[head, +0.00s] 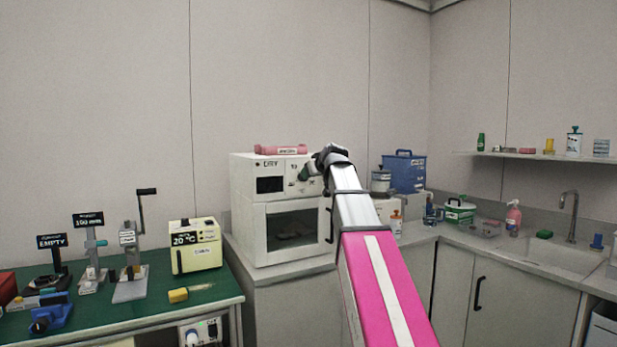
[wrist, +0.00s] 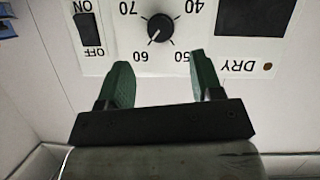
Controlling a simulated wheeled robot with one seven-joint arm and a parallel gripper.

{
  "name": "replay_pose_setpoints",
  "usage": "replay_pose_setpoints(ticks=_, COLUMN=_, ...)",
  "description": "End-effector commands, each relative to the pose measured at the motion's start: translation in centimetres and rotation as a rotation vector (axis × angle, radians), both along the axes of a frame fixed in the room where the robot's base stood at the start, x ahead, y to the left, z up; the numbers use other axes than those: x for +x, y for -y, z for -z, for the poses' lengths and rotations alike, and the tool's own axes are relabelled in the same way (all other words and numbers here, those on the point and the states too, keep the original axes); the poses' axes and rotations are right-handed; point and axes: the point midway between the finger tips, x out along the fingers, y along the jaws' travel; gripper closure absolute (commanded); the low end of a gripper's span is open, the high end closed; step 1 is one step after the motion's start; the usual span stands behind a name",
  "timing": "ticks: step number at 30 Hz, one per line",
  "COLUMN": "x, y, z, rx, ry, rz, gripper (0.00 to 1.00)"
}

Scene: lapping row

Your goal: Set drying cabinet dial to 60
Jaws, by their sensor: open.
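The white drying cabinet (head: 244,205) stands on the counter, marked DRY on its upper panel. Its black round dial (wrist: 160,27) shows at the top of the wrist view, with upside-down figures 40, 50, 60 and 70 around it. A small pale mark on the dial appears to lie toward 60, but it is too small to be sure. My gripper (wrist: 158,85) is open and empty, its green fingers wide apart and pointing toward the panel. The dial lies beyond and between the fingertips, apart from them. In the head view my gripper (head: 305,173) hides part of the panel.
A black ON/OFF switch (wrist: 88,30) sits beside the dial, and a dark display (wrist: 255,16) is on its other side. A pink object (head: 280,150) lies on the cabinet's top. A blue box (head: 404,172) stands to the right.

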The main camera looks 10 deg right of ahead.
Motion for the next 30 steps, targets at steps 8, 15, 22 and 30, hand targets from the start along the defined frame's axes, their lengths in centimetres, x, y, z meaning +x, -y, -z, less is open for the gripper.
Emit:
replay_pose_setpoints(ticks=8, x=-2.6, y=0.7, z=-1.0, rx=-0.001, ry=-0.001, rz=0.001, gripper=0.4)
replay_pose_setpoints(ticks=15, x=-2.7, y=0.7, z=-1.1, rx=0.0, ry=-0.001, rz=0.0, gripper=0.4)
replay_pose_setpoints(ticks=22, x=-2.7, y=0.6, z=0.1, rx=0.002, ry=-0.019, rz=0.002, gripper=0.4)
replay_pose_setpoints(ticks=30, x=-3.1, y=0.0, z=10.9, rx=0.022, ry=-0.187, rz=0.03, gripper=0.4)
